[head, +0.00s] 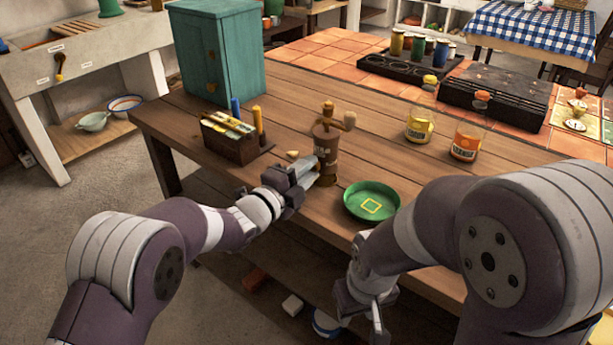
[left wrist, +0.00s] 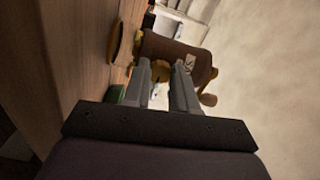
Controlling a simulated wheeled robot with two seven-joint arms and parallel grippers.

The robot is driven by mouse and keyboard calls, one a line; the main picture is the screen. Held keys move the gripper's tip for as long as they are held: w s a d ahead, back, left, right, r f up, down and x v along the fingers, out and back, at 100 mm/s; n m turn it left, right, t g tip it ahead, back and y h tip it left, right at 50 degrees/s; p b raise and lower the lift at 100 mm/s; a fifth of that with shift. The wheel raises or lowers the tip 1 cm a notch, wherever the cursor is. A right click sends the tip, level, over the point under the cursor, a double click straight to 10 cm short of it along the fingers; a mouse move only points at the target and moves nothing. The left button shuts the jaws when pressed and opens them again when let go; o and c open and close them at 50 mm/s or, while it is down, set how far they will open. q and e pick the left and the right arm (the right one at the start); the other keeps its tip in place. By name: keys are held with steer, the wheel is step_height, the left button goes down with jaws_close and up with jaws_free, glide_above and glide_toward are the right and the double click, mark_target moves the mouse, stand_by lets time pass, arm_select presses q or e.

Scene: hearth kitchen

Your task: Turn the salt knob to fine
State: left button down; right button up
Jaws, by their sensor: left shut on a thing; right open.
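The salt mill (head: 326,140) is a brown cylinder with a pale label and a crank on top. It stands upright on the wooden table, and shows sideways in the left wrist view (left wrist: 190,48). A small brass-coloured salt knob (left wrist: 160,70) sits low on the mill, between my left fingertips. My left gripper (head: 311,174) reaches it from the front left and is shut on it; the wrist view also shows both fingers (left wrist: 163,78). The knob's setting marks cannot be read. My right gripper (head: 366,308) is open and empty, low in front of the table edge.
A green dish (head: 360,211) lies just right of the mill. A box of packets (head: 232,148) stands to its left, near a teal cabinet (head: 215,50). A yellow jar (head: 419,126) and an orange jar (head: 466,141) stand to the right. Bare wood lies behind the mill.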

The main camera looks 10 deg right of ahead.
stand_by(0.5)
arm_select(q)
steer(key=c, duration=0.9)
jaws_free()
steer(key=shift+a, duration=0.1)
steer(key=p+v, duration=0.1)
steer(key=v, duration=1.1)
steer(key=shift+s+a, duration=0.15)
steer(key=shift+s, duration=0.15)
